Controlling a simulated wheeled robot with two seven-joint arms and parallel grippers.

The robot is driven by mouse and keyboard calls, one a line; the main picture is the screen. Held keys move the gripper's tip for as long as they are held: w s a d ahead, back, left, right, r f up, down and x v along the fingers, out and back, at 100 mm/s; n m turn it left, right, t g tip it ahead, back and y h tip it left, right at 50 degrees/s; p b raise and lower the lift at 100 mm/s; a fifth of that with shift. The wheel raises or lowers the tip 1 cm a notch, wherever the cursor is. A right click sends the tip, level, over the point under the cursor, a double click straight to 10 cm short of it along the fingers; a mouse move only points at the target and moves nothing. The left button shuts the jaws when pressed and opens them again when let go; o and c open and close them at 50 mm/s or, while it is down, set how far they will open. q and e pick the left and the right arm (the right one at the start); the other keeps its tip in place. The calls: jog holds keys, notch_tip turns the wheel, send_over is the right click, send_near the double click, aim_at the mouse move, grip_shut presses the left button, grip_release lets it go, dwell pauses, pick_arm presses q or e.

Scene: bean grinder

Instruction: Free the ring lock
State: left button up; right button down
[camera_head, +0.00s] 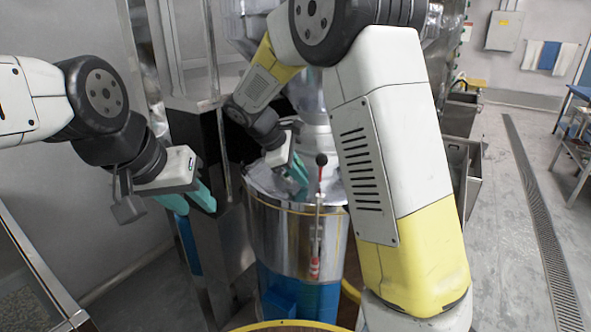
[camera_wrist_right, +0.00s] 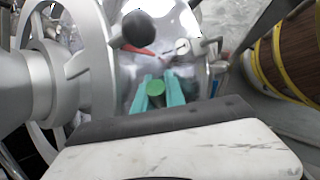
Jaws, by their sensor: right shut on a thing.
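A steel drum grinder (camera_head: 285,235) with a blue base stands in the middle of the head view. My right gripper (camera_head: 299,172) reaches down to the top of the drum, its teal fingers partly hidden behind the lever.
A large metal handwheel (camera_wrist_right: 95,60) is close at left in the right wrist view. A wooden barrel (camera_wrist_right: 292,60) stands at right. Open floor (camera_head: 510,220) lies right.

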dwell(0.3)
jog(key=c, duration=1.7)
grip_release()
jog(key=shift+f, duration=0.1)
jog(key=shift+a, duration=0.1)
jog(key=v, duration=0.7)
jog(key=shift+s+r, duration=0.1)
jog(key=shift+r, duration=0.3)
